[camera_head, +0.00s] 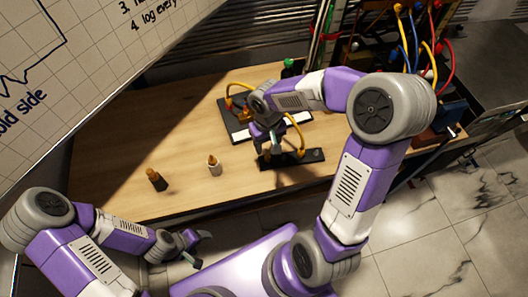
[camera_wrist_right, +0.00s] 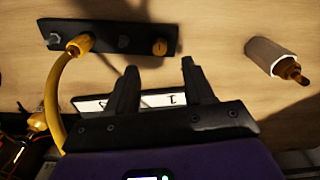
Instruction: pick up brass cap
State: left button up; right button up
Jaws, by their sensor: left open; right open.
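A small round brass-coloured piece, which looks like the brass cap (camera_wrist_right: 160,47), sits on a black strip (camera_wrist_right: 115,39) at its right end in the right wrist view. In the head view the black strip (camera_head: 312,156) lies near the table's front edge, partly under my right arm. My right gripper (camera_wrist_right: 159,66) is open and empty, its fingertips pointing toward the brass piece without visible contact. In the head view my right gripper (camera_head: 270,146) hangs over the strip's left end. My left gripper (camera_head: 197,249) is open and empty, in front of the table's edge.
A pale holder with a brass-topped piece (camera_head: 214,166) and a dark brass-topped piece (camera_head: 155,180) stand left of the strip. A yellow hose (camera_wrist_right: 66,85) joins the strip. A black-and-white plate (camera_head: 239,127) lies behind. The table's left part is clear.

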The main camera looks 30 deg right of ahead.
aim_at(268, 157)
jog(key=shift+s+f, duration=0.3)
jog(key=shift+f, duration=0.55)
notch_tip(268, 157, down, 4)
jog(key=shift+f+b, duration=0.15)
jog(key=shift+b, duration=0.8)
grip_shut()
notch_tip(268, 157, up, 10)
jog(key=p, duration=0.3)
